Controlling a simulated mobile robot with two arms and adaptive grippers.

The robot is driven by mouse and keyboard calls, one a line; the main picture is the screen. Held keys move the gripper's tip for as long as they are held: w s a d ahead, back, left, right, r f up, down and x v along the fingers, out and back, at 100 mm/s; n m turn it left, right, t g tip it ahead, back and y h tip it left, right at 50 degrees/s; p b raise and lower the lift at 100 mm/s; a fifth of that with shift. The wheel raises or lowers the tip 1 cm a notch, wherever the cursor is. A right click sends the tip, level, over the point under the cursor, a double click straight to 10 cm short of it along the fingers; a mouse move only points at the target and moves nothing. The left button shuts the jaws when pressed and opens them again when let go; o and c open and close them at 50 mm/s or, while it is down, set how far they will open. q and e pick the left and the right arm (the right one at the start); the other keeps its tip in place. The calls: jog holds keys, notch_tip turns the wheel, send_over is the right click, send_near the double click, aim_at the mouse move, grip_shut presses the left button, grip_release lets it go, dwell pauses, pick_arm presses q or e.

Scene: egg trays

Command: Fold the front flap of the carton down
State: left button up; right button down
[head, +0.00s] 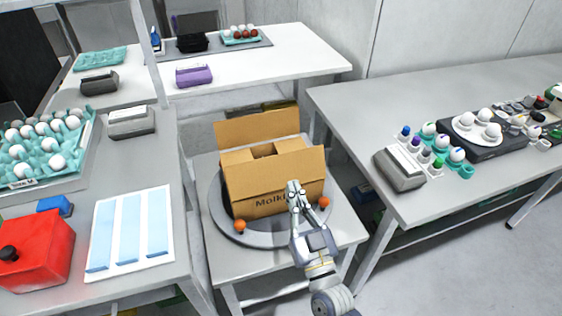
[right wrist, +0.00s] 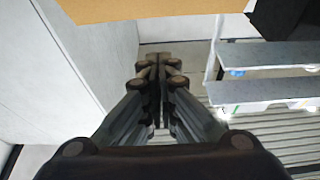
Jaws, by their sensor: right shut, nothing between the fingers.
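The brown cardboard carton (head: 256,203) stands on a grey round turntable (head: 262,238) in the middle of the head view. Its front flap (head: 275,174) stands up and leans outward on the near side, and its back flap (head: 257,128) stands up behind. My right gripper (head: 293,187) is shut and empty in front of the carton's near side, overlapping the printed lettering; contact cannot be told. In the right wrist view the shut fingers (right wrist: 157,75) point toward a brown cardboard edge (right wrist: 150,10) at the top. My left gripper is not in view.
Two orange balls (head: 240,225) sit at the turntable's near rim. A left table carries an egg tray (head: 85,160), a red box (head: 38,248) and a blue-striped sheet (head: 163,268). A right table holds a grey block (head: 398,170) and egg cups. Floor is clear at lower right.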

aim_at(278, 173)
jog(key=shift+w+a+r+p, duration=0.15)
jog(key=shift+w+a, duration=0.4)
jog(key=shift+w, duration=1)
jog(key=shift+w+a+r+p, duration=0.15)
jog(key=shift+w+a, duration=0.35)
jog(key=shift+w, duration=1.1)
jog(key=shift+w+a+p, duration=0.15)
jog(key=shift+w+a, duration=0.4)
jog(key=shift+w, duration=1)
jog(key=shift+p, duration=0.3)
jog(key=shift+w, duration=0.1)
jog(key=shift+p, duration=0.3)
